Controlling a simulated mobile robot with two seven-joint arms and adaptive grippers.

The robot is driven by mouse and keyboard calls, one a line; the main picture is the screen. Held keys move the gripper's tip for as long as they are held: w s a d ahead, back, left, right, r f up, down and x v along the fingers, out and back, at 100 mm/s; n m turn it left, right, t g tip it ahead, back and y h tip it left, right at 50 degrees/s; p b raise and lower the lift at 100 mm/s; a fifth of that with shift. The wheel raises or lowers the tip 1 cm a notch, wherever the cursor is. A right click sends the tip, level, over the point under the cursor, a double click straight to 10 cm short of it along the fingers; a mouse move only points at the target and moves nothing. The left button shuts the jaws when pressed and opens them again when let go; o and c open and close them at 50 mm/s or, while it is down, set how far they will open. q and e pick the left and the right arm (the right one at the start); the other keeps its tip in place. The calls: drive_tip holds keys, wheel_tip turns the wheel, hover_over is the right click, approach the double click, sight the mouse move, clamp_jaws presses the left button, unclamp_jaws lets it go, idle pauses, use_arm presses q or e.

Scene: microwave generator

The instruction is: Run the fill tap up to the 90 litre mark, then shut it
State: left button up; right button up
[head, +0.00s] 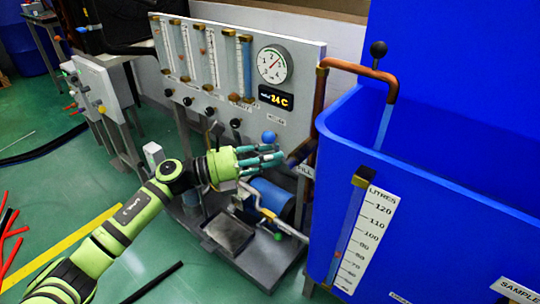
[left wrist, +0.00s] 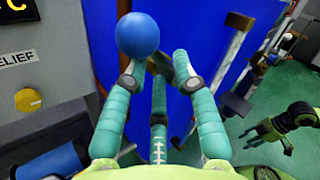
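The blue tank (head: 440,215) stands at the right, with a litre scale (head: 367,235) and a sight tube (head: 346,222) on its front. The tube's level is too small to read surely. A pale blue stream (head: 383,127) hangs below the copper spout (head: 392,90). A FILL label (head: 305,171) sits on the copper pipe beside the tank. My left gripper (head: 281,157) is open, its fingers spread just left of that pipe. In the left wrist view, a blue ball knob (left wrist: 137,35) is beyond its left finger. My right gripper (left wrist: 283,130) hangs far off at the right.
A grey panel (head: 222,75) carries flow tubes, a dial gauge (head: 273,64) and black knobs. A blue cylinder (head: 270,196) and pipework sit low beneath my left gripper. Hoses lie on the green floor at the left.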

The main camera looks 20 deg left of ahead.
use_arm(q)
drive_tip(key=v, duration=1.2)
idle(3.0)
